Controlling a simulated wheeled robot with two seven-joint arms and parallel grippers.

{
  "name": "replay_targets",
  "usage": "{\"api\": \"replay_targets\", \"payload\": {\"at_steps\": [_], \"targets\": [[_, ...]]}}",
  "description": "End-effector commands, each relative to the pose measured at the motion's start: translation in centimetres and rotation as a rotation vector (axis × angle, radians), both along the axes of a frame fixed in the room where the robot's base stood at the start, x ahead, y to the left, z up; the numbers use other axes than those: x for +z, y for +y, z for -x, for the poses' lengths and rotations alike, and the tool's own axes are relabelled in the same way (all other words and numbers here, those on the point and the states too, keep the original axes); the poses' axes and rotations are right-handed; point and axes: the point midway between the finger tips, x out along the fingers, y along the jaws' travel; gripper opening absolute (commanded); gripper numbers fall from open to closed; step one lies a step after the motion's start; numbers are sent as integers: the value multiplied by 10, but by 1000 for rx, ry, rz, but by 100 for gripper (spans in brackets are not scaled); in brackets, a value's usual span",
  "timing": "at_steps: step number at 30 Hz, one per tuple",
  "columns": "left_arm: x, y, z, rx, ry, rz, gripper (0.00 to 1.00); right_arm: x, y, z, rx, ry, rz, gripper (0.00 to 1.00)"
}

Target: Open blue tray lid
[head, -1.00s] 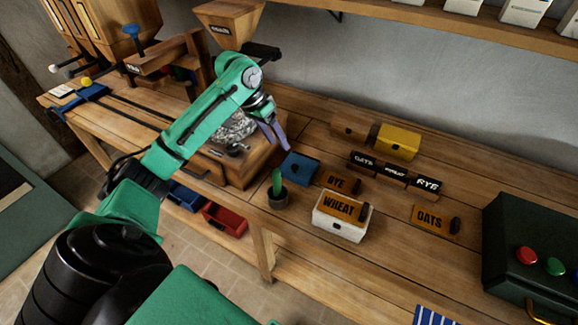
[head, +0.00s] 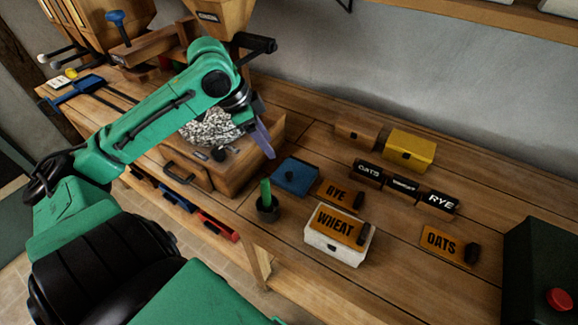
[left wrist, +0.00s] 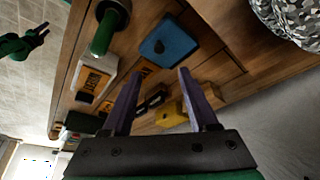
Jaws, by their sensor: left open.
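The blue tray (head: 295,176) sits on the bench with its blue lid on and a small dark knob on top. It also shows in the left wrist view (left wrist: 170,40), beyond my fingertips. My left gripper (head: 264,138) is open and empty, its purple fingers pointing down just behind and left of the blue tray, above the bench and apart from it. In the left wrist view both fingers of my left gripper (left wrist: 158,80) stand wide apart. A small green arm end (left wrist: 38,32), likely my right one, shows at the upper left; its jaws are too small to read.
A dark cup with a green handle (head: 267,208) stands in front of the tray. A wooden drawer box with crinkled silvery material (head: 210,128) stands at the left.

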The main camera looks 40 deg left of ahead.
Motion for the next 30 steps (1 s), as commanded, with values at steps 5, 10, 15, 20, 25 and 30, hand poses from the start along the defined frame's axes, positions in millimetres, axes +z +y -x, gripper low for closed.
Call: {"api": "replay_targets", "payload": {"at_steps": [5,10,15,20,25,30], "targets": [[-44,-11,-12,-1,6,-3,59,-2,0,7,0,10,0,50],[-88,-22,-25,-3,1,-7,59,-21,0,8,0,12,1,50],[-110,-23,-30,7,6,-10,59,-37,0,5,0,8,1,50],[-117,-29,-34,3,4,-3,59,-43,0,5,0,7,1,50],[-116,-31,-35,3,-1,1,59,-43,0,4,0,7,1,50],[-115,-31,-35,4,0,2,40,-42,0,4,0,6,0,50]]}}
